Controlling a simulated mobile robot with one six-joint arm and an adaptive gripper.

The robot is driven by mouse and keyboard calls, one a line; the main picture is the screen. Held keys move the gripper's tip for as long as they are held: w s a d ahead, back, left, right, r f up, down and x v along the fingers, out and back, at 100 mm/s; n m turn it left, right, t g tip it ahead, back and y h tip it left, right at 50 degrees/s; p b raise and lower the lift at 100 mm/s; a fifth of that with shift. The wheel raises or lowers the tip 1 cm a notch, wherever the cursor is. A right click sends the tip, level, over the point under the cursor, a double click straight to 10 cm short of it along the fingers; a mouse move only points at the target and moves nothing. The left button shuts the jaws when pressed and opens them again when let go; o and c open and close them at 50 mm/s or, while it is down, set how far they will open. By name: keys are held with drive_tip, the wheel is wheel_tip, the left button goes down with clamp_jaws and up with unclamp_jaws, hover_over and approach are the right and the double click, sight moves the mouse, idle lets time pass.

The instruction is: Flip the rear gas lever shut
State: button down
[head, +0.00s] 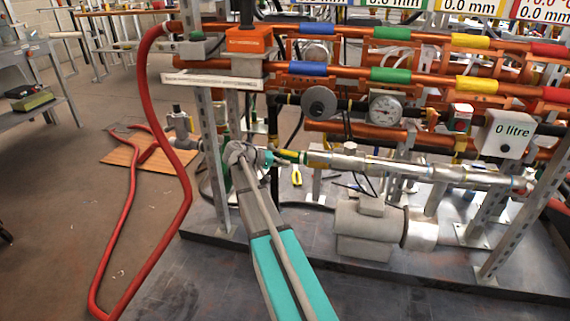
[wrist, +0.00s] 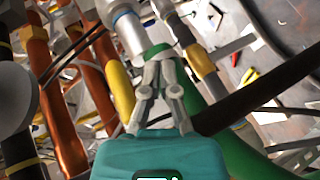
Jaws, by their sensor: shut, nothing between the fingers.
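My gripper (wrist: 160,62) is shut and empty, its fingertips close together in the wrist view. In the head view my gripper (head: 282,161) is at the left end of a silver horizontal pipe (head: 350,161). A yellow, lever-like handle (wrist: 119,86) lies just left of the fingers in the wrist view; a small gap or contact cannot be told. A yellow piece (head: 291,154) also shows beside my gripper in the head view. I cannot tell for sure which part is the rear gas lever. A green part (wrist: 158,50) shows behind the fingertips.
Copper pipes (wrist: 68,120) run left of my gripper in the wrist view. A dark bar (wrist: 265,92) crosses on the right. In the head view a red hose (head: 170,120) hangs at the left, and a grey motor-like unit (head: 365,225) stands below the silver pipe.

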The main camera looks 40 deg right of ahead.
drive_tip(key=w+a+f+b, duration=0.2)
drive_tip(key=a+f+b, duration=0.2)
drive_tip(key=a, duration=0.5)
drive_tip(key=shift+w+a+f+b, duration=0.3)
drive_tip(key=shift+w+a+f, duration=0.1)
drive_tip(key=shift+f, duration=0.15)
drive_tip(key=s+a+r+n+t+y+p, duration=0.25)
drive_tip(key=s+a+y+p, duration=0.5)
drive_tip(key=a, duration=0.55)
drive_tip(key=s+a+r+n+t+y+p, duration=0.1)
drive_tip(key=s+a+r+n+y+p, duration=0.3)
drive_tip(key=s+a+p, duration=0.6)
wheel_tip(320, 180, up, 35)
drive_tip(key=s+a+y+p, duration=0.1)
drive_tip(key=a+p, duration=0.1)
drive_tip(key=p, duration=3.3)
drive_tip(key=shift+s+a+f+m, duration=0.15)
drive_tip(key=shift+m, duration=0.2)
